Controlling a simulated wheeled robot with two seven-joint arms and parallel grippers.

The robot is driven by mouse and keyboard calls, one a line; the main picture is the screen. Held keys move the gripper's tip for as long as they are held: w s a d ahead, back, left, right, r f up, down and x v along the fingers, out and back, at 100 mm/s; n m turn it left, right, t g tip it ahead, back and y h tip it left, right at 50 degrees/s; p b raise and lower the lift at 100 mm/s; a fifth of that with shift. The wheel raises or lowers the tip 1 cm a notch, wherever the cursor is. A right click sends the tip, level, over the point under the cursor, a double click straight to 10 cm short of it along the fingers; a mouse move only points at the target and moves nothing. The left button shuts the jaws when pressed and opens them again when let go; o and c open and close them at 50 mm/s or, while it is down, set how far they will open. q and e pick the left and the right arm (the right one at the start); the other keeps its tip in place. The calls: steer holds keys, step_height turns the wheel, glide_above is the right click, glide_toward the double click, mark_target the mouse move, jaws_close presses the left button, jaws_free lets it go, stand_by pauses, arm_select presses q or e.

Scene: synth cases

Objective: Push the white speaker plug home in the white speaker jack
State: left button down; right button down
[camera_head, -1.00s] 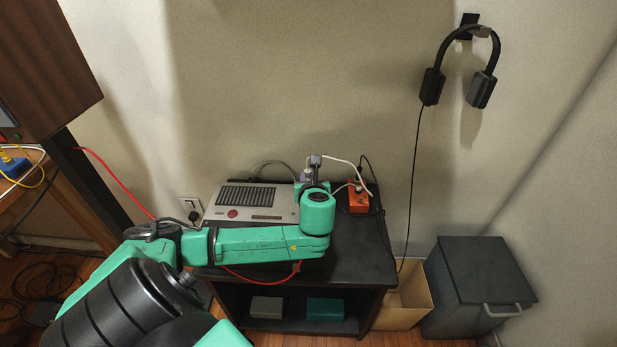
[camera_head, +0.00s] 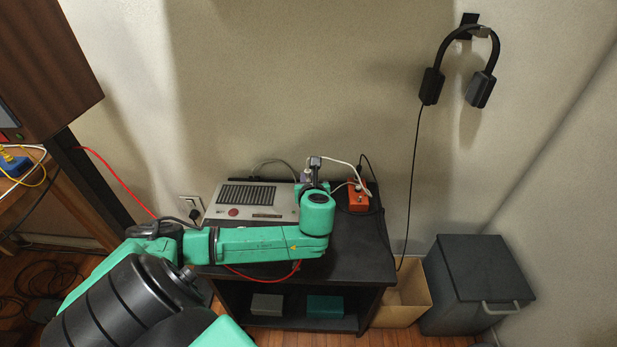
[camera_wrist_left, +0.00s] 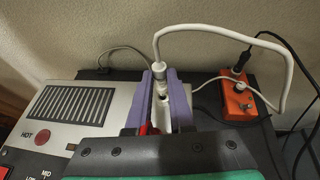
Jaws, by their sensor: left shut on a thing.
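My left gripper (camera_head: 314,163) is at the right end of the grey amplifier-like box, near the wall. In the left wrist view its two purple fingers (camera_wrist_left: 161,103) are shut on the white speaker plug (camera_wrist_left: 163,102). The plug stands upright between them, with a metallic collar at its upper part. Its white cable rises from the top and loops over to the right. The plug's lower end is hidden by the fingers and wrist. I cannot make out the white speaker jack or how deep the plug sits. My right gripper is not in view.
The grey box (camera_head: 250,203) stands left of the gripper on a black cabinet (camera_head: 355,262). An orange box (camera_head: 358,198) with plugs and cables is close on the right. A red cable (camera_head: 240,272) hangs along the cabinet front. Headphones (camera_head: 460,70) hang on the wall.

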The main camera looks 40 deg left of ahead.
arm_select(q)
steer(key=shift+f+b, duration=0.45)
steer(key=shift+f, duration=0.6)
steer(key=c, duration=0.7)
jaws_free()
steer(key=p+v, duration=0.2)
steer(key=v, duration=1.2)
steer(key=shift+s+d+r, duration=0.15)
steer(key=shift+s, duration=0.05)
